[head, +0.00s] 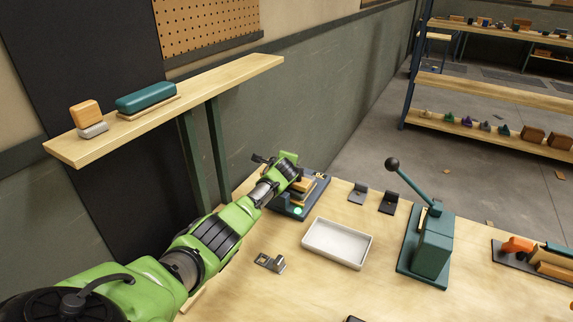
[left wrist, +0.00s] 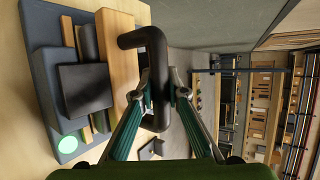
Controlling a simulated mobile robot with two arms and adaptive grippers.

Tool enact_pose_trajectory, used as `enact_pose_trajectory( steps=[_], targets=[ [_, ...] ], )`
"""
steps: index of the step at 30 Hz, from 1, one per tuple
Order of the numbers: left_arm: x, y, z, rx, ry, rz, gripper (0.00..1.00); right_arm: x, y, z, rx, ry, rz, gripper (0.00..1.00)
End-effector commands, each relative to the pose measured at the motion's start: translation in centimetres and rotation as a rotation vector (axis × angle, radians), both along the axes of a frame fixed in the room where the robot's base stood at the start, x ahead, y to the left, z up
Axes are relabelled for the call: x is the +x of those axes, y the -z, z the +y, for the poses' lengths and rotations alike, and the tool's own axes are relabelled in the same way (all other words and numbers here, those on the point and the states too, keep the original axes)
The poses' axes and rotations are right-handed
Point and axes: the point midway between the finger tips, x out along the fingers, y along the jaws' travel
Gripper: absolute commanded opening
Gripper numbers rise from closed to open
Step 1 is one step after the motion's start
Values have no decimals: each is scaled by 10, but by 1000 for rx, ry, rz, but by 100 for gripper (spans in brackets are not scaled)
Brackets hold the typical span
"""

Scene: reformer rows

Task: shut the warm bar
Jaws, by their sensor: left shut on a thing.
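The warm bar is a dark blue-grey unit (head: 318,190) on the bench, with wooden parts and a glowing green light (head: 298,210). In the left wrist view, its base (left wrist: 40,75) lies at the left, with a black block, a pale wooden bar (left wrist: 120,45) and the green light (left wrist: 68,144). A dark, bent handle (left wrist: 131,40) stands out beside the wooden bar. My left gripper (left wrist: 161,90) is shut on this handle. In the head view my left arm covers part of the unit, and the fingertips are hidden. I cannot tell how far the bar is open. My right gripper is out of view.
A white tray (head: 337,257) and a green lever press (head: 433,245) stand right of the unit. Small metal brackets (head: 271,263) lie on the bench. A wooden wall shelf (head: 200,98) holds a teal block and an orange block above my left arm.

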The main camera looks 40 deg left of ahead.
Motion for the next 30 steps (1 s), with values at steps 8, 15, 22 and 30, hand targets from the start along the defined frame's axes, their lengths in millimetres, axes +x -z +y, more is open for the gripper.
enact_pose_trajectory(
  steps=[8,15,22,30],
  targets=[
    [-3,9,-2,-4,-1,14,0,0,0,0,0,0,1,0],
    [-7,1,-2,-5,-2,18,0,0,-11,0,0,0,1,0],
    [-12,0,-4,1,-1,-37,0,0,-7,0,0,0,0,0],
    [-12,-2,-4,2,-1,-45,0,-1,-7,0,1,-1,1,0]
  ],
)
